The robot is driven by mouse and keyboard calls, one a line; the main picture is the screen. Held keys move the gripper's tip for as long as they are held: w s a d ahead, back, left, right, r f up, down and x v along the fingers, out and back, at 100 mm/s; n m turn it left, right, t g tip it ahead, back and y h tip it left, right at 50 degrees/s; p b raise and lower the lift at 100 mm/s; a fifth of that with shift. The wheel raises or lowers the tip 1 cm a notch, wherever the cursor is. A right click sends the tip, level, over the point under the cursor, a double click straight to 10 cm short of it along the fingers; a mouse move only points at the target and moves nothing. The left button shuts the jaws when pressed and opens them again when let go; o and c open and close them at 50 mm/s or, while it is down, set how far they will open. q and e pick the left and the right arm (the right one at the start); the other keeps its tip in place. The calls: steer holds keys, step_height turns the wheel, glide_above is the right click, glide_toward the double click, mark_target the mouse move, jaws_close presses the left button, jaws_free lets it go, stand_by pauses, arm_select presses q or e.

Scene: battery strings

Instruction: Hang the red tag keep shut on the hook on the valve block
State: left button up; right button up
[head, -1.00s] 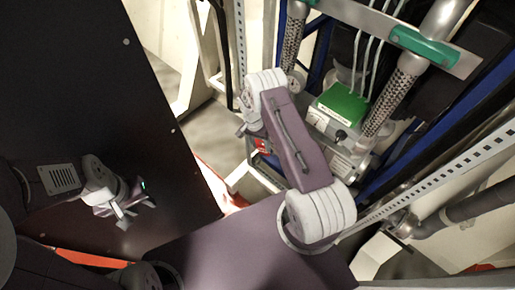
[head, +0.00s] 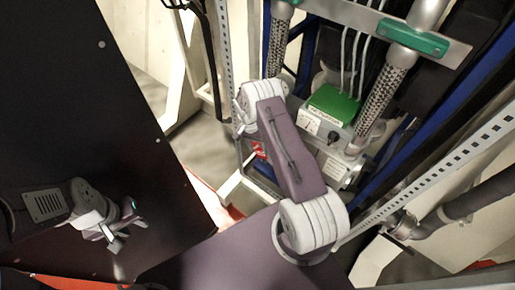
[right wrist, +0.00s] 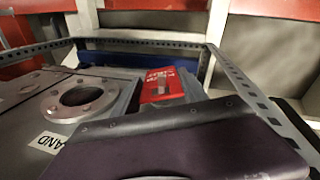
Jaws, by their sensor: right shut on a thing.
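The red tag (right wrist: 160,85) with white lettering shows past my purple arm part in the right wrist view, a small grey piece across its face. In the head view its red edge (head: 258,149) shows just left of my right wrist. My right gripper (right wrist: 163,92) is shut on the tag; its jaws are mostly hidden. The grey valve block (head: 337,166) is right of my arm in the head view. A grey body with a round flange (right wrist: 82,100) is left of the tag in the wrist view. I cannot make out the hook. My left gripper (head: 125,226) is open and empty.
A green-topped box with a gauge (head: 333,105) and thin pipes stands behind my right arm. Braided hoses (head: 383,92) and a perforated rail (head: 445,168) border the space on the right. A large dark panel (head: 80,110) fills the left.

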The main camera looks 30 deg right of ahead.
stand_by(0.3)
steer(key=o, duration=1.4)
steer(key=r, duration=0.2)
steer(key=w+r, duration=0.1)
steer(key=r, duration=0.2)
steer(key=a+r, duration=0.1)
steer(key=r, duration=0.1)
steer(key=shift+w+r, duration=0.15)
steer(key=shift+r, duration=0.05)
